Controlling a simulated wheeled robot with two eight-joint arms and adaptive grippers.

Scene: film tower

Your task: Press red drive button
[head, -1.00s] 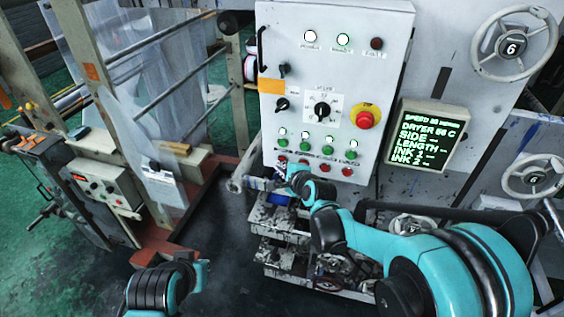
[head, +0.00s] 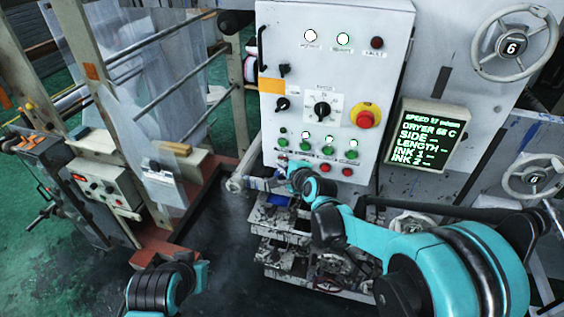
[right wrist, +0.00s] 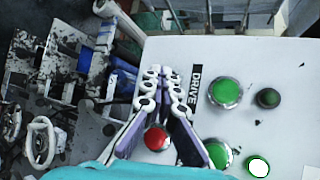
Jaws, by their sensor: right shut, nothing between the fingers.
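A white control panel (head: 335,75) carries a row of green buttons with red buttons below. In the right wrist view the DRIVE label (right wrist: 195,85) sits beside a green button (right wrist: 225,92) and a dark indicator lamp (right wrist: 268,98). My right gripper (right wrist: 162,82) is shut and empty, its fingertips at the panel on the other side of that label. The red drive button is hidden behind the fingertips, so contact cannot be seen. The neighbouring red button (right wrist: 156,139) shows between the fingers. In the head view my right gripper (head: 284,171) covers the panel's lower left corner.
A red stop knob (head: 367,118) on a yellow ring sits right of a rotary selector (head: 322,110). A display (head: 430,138) hangs to the right and reads a speed. A cluttered trolley (head: 285,240) stands below the panel. My left arm shows at the bottom left.

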